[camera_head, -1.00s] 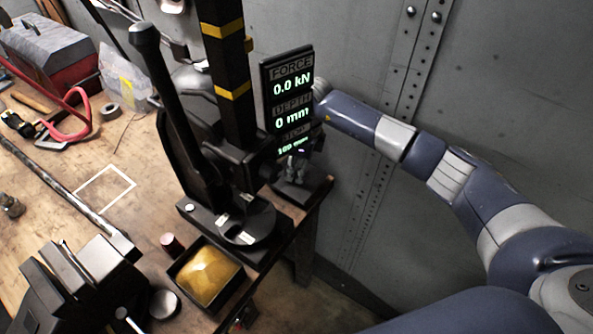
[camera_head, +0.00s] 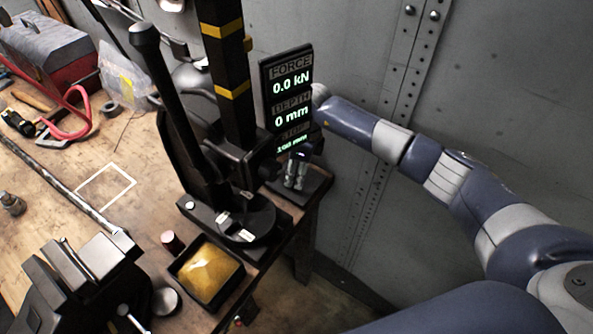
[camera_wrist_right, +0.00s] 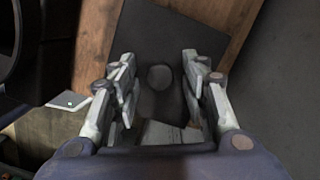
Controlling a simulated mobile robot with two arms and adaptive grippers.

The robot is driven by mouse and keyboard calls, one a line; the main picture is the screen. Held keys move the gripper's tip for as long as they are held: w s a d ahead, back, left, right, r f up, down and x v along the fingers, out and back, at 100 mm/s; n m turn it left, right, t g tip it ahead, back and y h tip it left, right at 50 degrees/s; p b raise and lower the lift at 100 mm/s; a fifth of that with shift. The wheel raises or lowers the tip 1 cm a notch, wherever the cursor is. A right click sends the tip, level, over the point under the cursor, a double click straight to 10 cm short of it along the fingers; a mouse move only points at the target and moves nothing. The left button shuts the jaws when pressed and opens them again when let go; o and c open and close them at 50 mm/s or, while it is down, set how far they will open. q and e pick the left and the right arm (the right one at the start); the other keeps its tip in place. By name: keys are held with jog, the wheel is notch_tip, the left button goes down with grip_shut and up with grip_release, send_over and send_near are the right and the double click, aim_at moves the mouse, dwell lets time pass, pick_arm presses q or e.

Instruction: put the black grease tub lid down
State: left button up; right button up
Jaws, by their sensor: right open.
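The black grease tub lid (camera_head: 316,186) is a flat dark square plate, lying on the bench corner to the right of the press. In the right wrist view the lid (camera_wrist_right: 200,38) shows a round knob (camera_wrist_right: 160,77) in its middle. My right gripper (camera_head: 294,182) is over the lid below the display. In the right wrist view my right gripper (camera_wrist_right: 158,85) has its fingers apart on either side of the knob, with gaps between. The open square black tub (camera_head: 178,272) with yellow grease stands at the bench front. My left gripper is out of view.
The black press (camera_head: 233,122) and its display (camera_head: 287,95) stand close left of my right gripper. A vise (camera_head: 85,275), a small dark cylinder (camera_head: 171,241) and a round tin (camera_head: 165,301) are near the tub. The grey riveted wall (camera_head: 480,90) bounds the right side.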

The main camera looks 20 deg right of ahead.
notch_tip(320, 180, up, 12)
jog(key=d+b, duration=0.1)
jog(key=b, duration=0.3)
jog(key=shift+s+d, duration=0.25)
jog(key=shift+s, duration=0.2)
jog(key=shift+f, duration=0.1)
